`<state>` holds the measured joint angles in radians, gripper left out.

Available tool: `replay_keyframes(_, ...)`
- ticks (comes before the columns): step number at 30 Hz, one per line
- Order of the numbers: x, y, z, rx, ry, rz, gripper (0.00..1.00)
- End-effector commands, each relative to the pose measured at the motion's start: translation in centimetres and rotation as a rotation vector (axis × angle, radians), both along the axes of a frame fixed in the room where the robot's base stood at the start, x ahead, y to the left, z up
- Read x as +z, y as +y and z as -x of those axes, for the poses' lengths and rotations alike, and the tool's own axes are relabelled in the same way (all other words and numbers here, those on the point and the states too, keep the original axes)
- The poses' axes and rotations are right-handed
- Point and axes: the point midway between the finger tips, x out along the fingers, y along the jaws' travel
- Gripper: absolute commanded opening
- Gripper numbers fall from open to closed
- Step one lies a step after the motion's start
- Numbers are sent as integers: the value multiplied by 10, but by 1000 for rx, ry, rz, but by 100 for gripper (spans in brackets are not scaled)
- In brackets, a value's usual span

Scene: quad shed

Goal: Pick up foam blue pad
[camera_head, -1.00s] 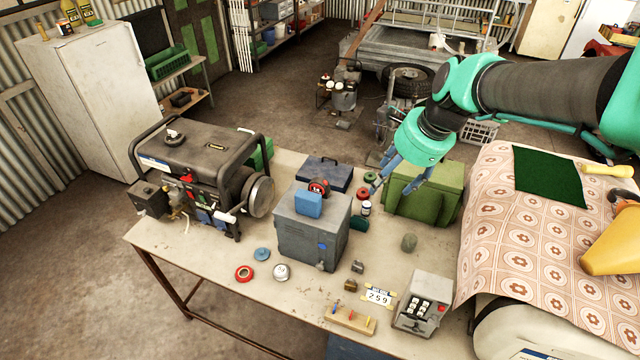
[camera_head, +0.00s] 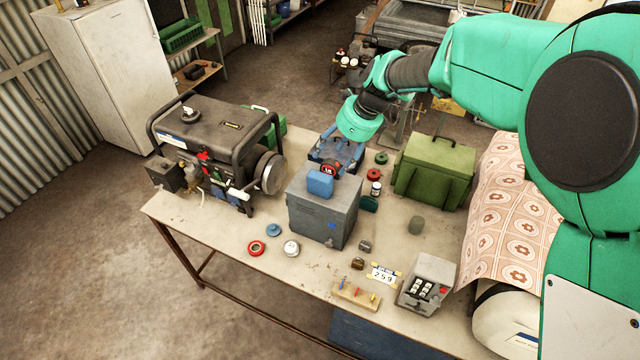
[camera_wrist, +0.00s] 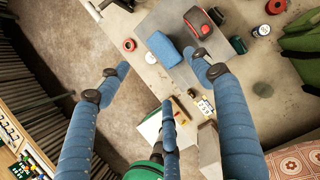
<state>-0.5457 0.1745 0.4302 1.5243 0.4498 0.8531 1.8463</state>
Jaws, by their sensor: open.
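The foam blue pad (camera_head: 320,183) is a small rounded blue block on top of the grey metal box (camera_head: 318,217), near its front edge. It also shows in the wrist view (camera_wrist: 163,50), above the middle, with nothing gripping it. My gripper (camera_head: 336,158) is open and empty, with its blue fingers spread above and behind the grey box. In the wrist view my gripper (camera_wrist: 162,82) has its fingers spread wide, with the pad visible beyond, between the left and right fingertips. The fingers appear apart from the pad.
A red and black tape measure (camera_head: 331,167) sits right behind the pad on the box. A generator (camera_head: 216,150) stands to the left, a green case (camera_head: 434,171) to the right. Small items, including a red tape roll (camera_head: 256,248), lie on the table (camera_head: 222,258).

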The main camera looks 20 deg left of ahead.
Motion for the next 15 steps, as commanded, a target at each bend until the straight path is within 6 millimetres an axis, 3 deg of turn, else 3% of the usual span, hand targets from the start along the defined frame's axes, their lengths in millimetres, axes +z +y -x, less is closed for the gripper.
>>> replay_keyframes(8, -8, 3, 0, 1, 1, 1, 66)
replay_keyframes(15, -36, 14, 0, 1, 1, 1, 66)
